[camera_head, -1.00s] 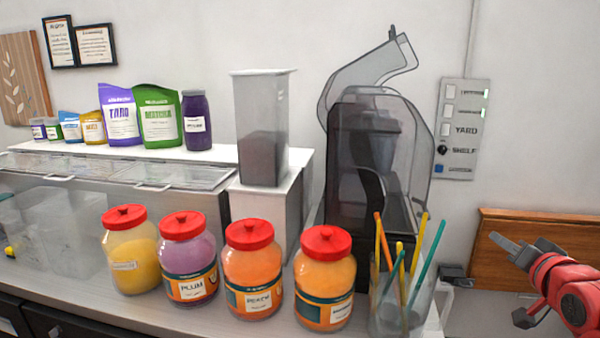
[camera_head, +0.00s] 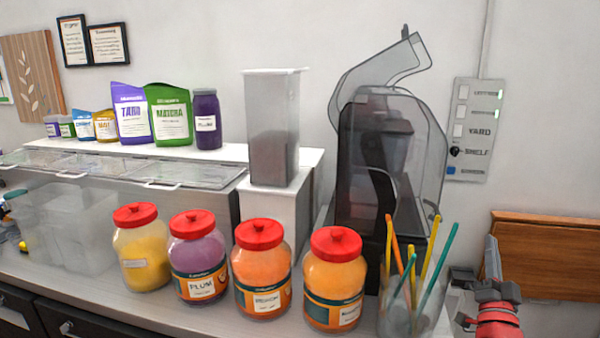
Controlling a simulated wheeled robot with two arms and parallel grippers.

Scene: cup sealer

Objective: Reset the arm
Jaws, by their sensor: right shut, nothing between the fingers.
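My right arm is red and shows at the lower right edge of the head view. Its grey right gripper (camera_head: 491,262) points upward, with the fingers together and nothing between them. It is to the right of the straw cup and in front of the brown wooden board. It touches nothing that I can make out. My left gripper is not clearly in view; only small blue and yellow bits show at the far left edge.
Several red-lidded jars (camera_head: 262,268) line the counter front. A clear cup of coloured straws (camera_head: 405,300) stands near the right gripper. A covered blender machine (camera_head: 385,170) stands behind. A wooden board (camera_head: 550,255) is at right. A switch panel (camera_head: 474,130) is on the wall.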

